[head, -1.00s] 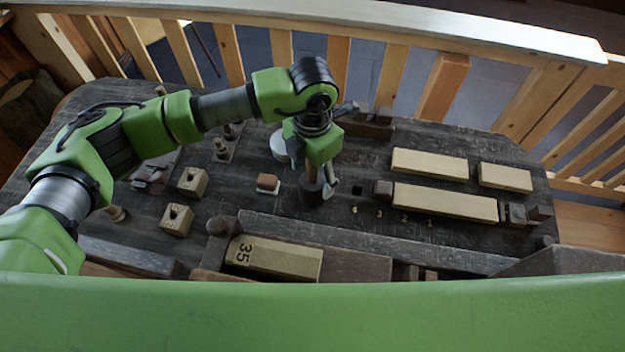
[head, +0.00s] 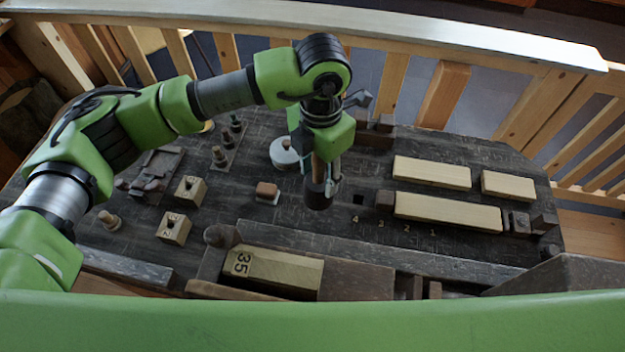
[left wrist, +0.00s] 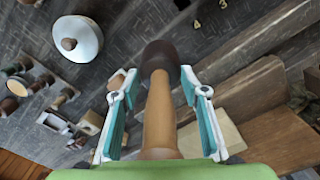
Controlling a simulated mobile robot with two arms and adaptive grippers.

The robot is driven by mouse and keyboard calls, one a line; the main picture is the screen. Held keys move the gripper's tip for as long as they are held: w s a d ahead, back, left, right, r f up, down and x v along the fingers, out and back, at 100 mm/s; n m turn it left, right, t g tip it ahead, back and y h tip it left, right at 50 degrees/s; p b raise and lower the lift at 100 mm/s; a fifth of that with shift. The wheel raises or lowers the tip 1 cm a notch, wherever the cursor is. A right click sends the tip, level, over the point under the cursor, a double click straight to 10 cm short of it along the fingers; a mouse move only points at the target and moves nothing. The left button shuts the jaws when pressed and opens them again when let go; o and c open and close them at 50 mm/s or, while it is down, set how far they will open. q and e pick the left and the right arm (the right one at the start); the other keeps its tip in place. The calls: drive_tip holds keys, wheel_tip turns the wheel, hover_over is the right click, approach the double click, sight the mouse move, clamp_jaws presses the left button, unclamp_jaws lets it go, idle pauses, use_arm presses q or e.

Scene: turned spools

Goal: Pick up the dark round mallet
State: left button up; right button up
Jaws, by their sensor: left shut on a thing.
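The dark round mallet (head: 319,194) hangs upright in my left gripper (head: 322,168), with its dark head down and its light wooden handle up between the fingers. In the left wrist view the handle (left wrist: 159,115) runs between the two teal-lined fingers of the left gripper (left wrist: 161,95), and the dark head (left wrist: 160,60) lies beyond the fingertips. The gripper is shut on the mallet. The mallet appears a little above the bench, though the gap under its head is hard to see. My right gripper is not in view.
The dark workbench (head: 350,185) carries a white round lidded thing (head: 285,152), a small brown-topped block (head: 267,191) and two notched wooden blocks (head: 190,189). Pale planks (head: 447,211) lie to the right. A wooden railing (head: 440,90) stands behind the bench.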

use_arm(q)
drive_tip(key=s+d+r+b, duration=0.4)
drive_tip(key=s+d+r, duration=0.3)
drive_tip(key=d+r, duration=0.1)
drive_tip(key=shift+s+d, duration=0.4)
drive_tip(key=shift+d, duration=0.5)
